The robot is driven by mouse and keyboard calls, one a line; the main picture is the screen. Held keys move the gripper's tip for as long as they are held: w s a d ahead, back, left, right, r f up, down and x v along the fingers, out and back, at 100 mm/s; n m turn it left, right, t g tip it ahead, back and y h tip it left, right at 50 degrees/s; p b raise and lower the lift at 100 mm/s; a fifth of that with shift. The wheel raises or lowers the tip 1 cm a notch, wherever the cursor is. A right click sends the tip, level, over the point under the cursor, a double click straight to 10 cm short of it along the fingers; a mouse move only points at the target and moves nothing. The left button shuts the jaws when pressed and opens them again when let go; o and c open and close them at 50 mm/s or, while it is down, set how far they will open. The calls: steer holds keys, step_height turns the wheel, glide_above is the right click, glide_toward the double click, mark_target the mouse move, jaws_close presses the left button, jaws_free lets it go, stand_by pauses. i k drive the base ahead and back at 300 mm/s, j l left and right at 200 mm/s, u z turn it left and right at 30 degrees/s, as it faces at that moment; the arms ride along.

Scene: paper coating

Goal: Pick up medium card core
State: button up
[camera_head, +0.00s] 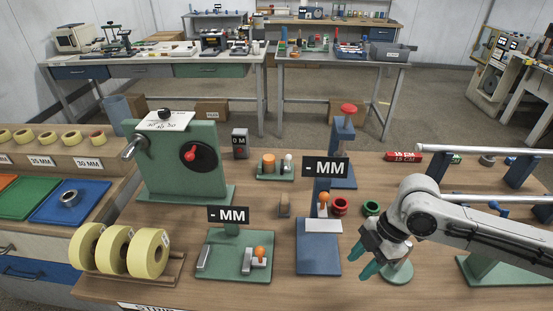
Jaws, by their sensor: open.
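My gripper (366,258) is open, with teal fingertips, over the right part of the wooden bench. No object shows between its fingers. No thing in view is clearly marked as the medium card core. Several small yellowish rings (47,138) stand in a row on the shelf at the far left, above labels that include 35 MM and 30 MM. They are far from my gripper. A red ring (340,206) and a green ring (371,208) lie on the bench just behind my gripper, apart from it.
Large yellow rolls (148,253) sit on a wooden rack at front left. A green crank machine (180,165), a green gauge (235,257) and a blue stand (319,255) occupy the bench. A green round base (397,272) is partly behind my gripper. Metal rods (490,151) run at right.

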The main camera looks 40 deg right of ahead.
mark_target(268, 168)
steer(key=i+l+z, duration=0.25)
steer(key=i+l, duration=0.15)
steer(key=i, duration=0.2)
steer(key=i+j+z, duration=0.15)
steer(key=i+j, duration=0.4)
steer(key=i, duration=0.5)
steer(key=z, duration=0.05)
